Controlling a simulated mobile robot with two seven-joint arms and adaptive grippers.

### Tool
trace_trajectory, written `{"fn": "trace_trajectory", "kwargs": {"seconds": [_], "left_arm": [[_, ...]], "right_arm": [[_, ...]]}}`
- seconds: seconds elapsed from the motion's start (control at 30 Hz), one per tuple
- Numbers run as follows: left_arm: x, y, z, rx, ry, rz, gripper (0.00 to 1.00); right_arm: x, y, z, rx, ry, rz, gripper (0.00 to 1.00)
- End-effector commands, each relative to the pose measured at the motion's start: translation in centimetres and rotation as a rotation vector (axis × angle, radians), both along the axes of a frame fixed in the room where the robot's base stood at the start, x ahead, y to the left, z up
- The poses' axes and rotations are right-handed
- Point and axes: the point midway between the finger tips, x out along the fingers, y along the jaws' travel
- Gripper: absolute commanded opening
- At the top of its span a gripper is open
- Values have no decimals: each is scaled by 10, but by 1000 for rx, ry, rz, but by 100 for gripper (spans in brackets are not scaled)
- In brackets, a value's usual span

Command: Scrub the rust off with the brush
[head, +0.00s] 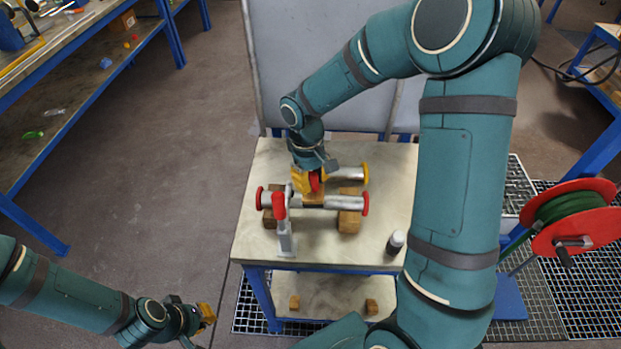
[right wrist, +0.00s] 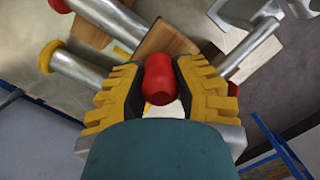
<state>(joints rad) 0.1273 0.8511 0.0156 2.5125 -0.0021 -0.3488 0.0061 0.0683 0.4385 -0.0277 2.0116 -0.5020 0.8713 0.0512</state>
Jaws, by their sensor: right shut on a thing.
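My right gripper (head: 312,182) is over the table, shut on the red handle (right wrist: 158,80) of the brush. The brush's brown wooden body (head: 313,198) shows below the fingers, at the middle of a grey metal vessel (head: 340,203) with red end flanges. Whether the bristles touch the metal is hidden. That vessel lies on wooden blocks (head: 349,212). A second vessel (head: 347,173) with yellow flanges lies behind it, partly hidden by my gripper. I cannot make out rust. My left gripper (head: 205,314) is low at the left, away from the table; its finger gap is unclear.
A grey stand with a red top (head: 284,238) rises in front of the red-flanged vessel. A dark bottle with a white cap (head: 395,242) stands at the table's (head: 328,257) front right. A red hose reel (head: 575,218) is at the right. Blue-framed shelves (head: 85,75) are at the left.

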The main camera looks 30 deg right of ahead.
Motion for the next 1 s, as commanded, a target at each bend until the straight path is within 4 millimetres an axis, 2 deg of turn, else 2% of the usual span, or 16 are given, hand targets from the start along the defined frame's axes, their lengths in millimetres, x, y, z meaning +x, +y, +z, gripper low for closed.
{"fn": "trace_trajectory", "kwargs": {"seconds": [0.6,1.0], "left_arm": [[0,0,4,0,0,0,0],[2,0,4,1,-4,4,0]], "right_arm": [[-16,-26,2,-5,8,-7,0],[-16,-26,3,-5,6,-4,0]]}}
